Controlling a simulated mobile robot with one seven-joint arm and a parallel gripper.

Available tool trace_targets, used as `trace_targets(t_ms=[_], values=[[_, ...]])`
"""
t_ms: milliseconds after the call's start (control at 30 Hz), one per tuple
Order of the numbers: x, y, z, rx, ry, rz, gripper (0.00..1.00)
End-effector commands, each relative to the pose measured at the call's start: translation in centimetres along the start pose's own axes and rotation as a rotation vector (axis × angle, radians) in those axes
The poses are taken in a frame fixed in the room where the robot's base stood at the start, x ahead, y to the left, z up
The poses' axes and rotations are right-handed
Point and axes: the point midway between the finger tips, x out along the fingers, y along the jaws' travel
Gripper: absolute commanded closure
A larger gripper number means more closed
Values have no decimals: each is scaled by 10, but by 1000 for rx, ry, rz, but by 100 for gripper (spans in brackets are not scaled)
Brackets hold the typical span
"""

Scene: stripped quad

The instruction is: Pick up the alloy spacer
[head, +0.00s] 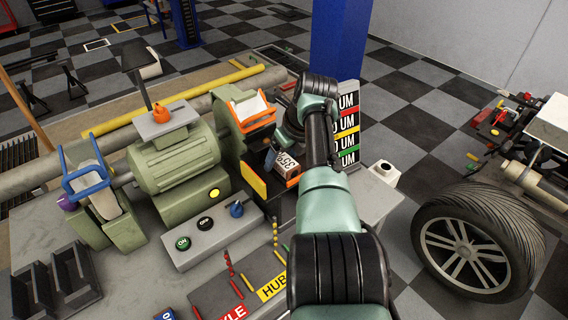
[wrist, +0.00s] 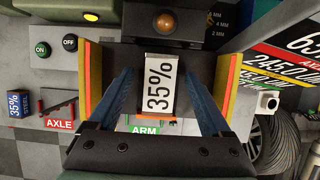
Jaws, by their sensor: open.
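A small block with a white face marked "35%" (wrist: 159,84) lies in the middle of the wrist view; no word naming its material is readable, so I cannot confirm it is the alloy spacer. It also shows in the head view (head: 285,163), partly covered by my arm. My gripper (wrist: 160,74) is open, with one blue finger on each side of the block and a visible gap on both sides. I cannot tell how far the fingertips are above it. Another block, blue and marked "35% STEEL" (wrist: 18,104), stands at the far left of the wrist view.
Yellow and orange guards (wrist: 232,85) flank the dark recess around the block. A green bench grinder (head: 172,160) and a switch box (head: 212,235) stand left of my arm. Labelled boards (head: 347,125) rise behind it; a tyre (head: 478,240) is at right.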

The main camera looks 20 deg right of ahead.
Motion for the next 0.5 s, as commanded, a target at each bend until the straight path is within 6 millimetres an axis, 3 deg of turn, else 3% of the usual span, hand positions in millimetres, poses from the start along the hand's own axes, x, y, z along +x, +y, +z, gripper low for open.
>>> trace_targets(t_ms=[467,500], values=[[3,0,-1,-1,0,1,18],[3,0,-1,0,0,0,23]])
